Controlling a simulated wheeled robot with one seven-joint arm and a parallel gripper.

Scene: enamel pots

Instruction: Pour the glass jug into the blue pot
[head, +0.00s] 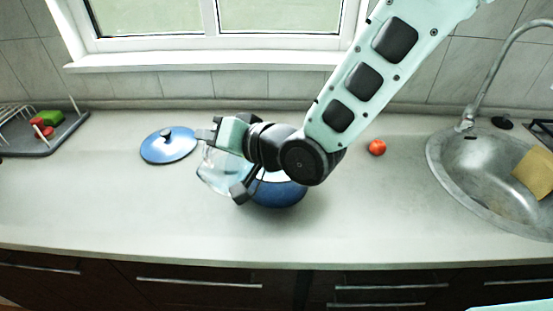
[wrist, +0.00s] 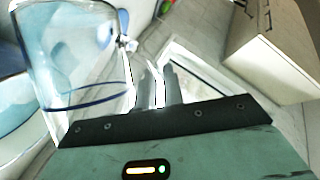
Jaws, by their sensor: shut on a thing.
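The clear glass jug (head: 214,172) is held above the counter, just left of the blue pot, and looks tilted. It fills the left of the wrist view (wrist: 80,60), with its handle at my fingers. My gripper (head: 222,164) is shut on the jug; its fingers also show in the wrist view (wrist: 158,88). The blue pot (head: 280,193) stands open on the counter, partly hidden behind my wrist. I cannot tell how much liquid is in the jug or the pot.
A blue lid (head: 168,146) lies on the counter to the left. A red round fruit (head: 377,147) lies to the right, before the sink (head: 470,165). A dish rack (head: 45,135) stands at far left. The counter's front left is clear.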

